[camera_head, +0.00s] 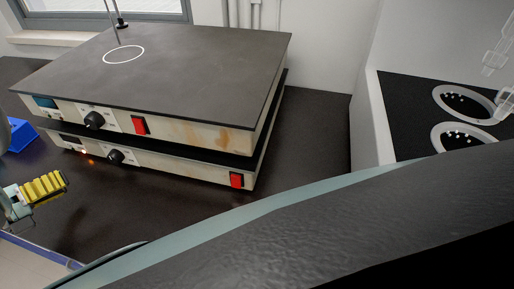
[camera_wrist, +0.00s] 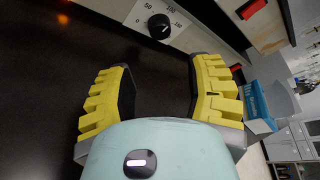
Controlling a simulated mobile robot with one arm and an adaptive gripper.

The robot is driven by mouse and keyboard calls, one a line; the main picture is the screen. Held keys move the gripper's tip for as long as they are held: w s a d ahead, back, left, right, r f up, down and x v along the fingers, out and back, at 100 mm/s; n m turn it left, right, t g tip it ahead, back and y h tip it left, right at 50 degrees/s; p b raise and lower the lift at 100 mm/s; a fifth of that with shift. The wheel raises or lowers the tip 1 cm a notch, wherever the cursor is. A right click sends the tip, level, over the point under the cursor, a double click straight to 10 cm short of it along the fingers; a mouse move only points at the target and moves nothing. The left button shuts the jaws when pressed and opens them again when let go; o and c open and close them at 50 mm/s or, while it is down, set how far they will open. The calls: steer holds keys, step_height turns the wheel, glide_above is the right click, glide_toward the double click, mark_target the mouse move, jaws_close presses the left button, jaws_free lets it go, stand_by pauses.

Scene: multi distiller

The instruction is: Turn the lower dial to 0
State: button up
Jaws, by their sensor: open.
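The lower dial (camera_head: 116,157) is a black round knob on the front of the lower of two stacked beige units. In the wrist view the lower dial (camera_wrist: 160,27) sits on a white scale with 0, 50, 100 and 150 around it; its pointer is too small to read. My gripper (camera_wrist: 162,66) has yellow ribbed fingers, spread open and empty, with the dial beyond and between the tips, not touched. In the head view my gripper (camera_head: 42,188) is at the left edge, left of and nearer than the dial, partly cut off.
The upper unit's dial (camera_head: 94,120) and red switch (camera_head: 139,125) sit just above. The lower unit's red switch (camera_head: 236,180) is far right. A small red light (camera_head: 88,154) glows left of the lower dial. The dark bench (camera_head: 150,205) in front is clear; a blue object (camera_head: 20,136) stands left.

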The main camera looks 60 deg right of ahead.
mark_target(113, 162)
steer(key=p+x, duration=0.1)
steer(key=x, duration=1.1)
steer(key=shift+d+f+p, duration=0.1)
steer(key=shift+d+p, duration=0.05)
steer(key=shift+p, duration=0.15)
steer(key=c, duration=0.9)
steer(key=shift+f+b, duration=0.1)
steer(key=shift+b, duration=0.2)
